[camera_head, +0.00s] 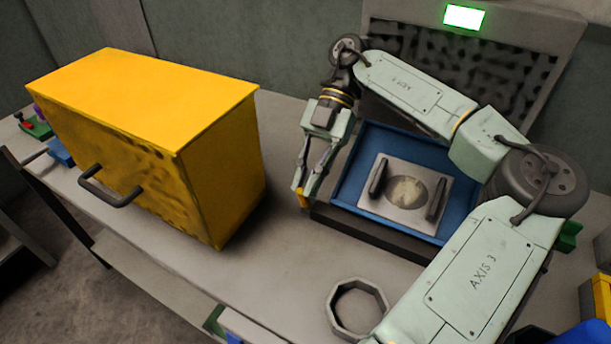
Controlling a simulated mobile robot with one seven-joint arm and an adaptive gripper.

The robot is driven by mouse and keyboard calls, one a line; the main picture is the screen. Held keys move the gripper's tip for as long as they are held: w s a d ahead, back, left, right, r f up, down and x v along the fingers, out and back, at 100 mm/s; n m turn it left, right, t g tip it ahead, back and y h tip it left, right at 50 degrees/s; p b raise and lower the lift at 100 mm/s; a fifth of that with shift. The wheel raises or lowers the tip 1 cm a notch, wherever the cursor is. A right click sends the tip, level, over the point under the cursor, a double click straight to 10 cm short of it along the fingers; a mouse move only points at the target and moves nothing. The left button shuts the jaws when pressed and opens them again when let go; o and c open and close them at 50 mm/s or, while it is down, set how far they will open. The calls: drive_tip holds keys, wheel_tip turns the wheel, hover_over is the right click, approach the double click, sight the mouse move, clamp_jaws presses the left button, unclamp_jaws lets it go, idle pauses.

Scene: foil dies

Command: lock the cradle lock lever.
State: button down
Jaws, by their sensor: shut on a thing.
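A blue cradle (343,192) stands on the bench with a grey metal plate (388,206) in it. The plate has two dark bar handles and a round worn patch in its middle. My gripper (302,198) reaches down at the cradle's left front corner. Its fingers are shut on a small orange piece (302,200), seemingly the end of the lock lever. Most of the lever is hidden by the fingers, so I cannot tell its angle.
A large yellow box (150,110) with a dark handle stands left of my gripper. A grey octagonal ring (332,311) lies in front of the cradle. A dark grille panel (515,75) with a lit green display (466,17) stands behind. Bare bench lies between box and ring.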

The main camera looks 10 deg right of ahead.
idle(0.4)
drive_tip(key=c, duration=1.6)
unclamp_jaws()
drive_tip(key=shift+w, duration=0.1)
drive_tip(key=v, duration=0.7)
drive_tip(key=shift+r, duration=0.15)
drive_tip(key=shift+w+d, duration=0.1)
drive_tip(key=shift+d, duration=0.05)
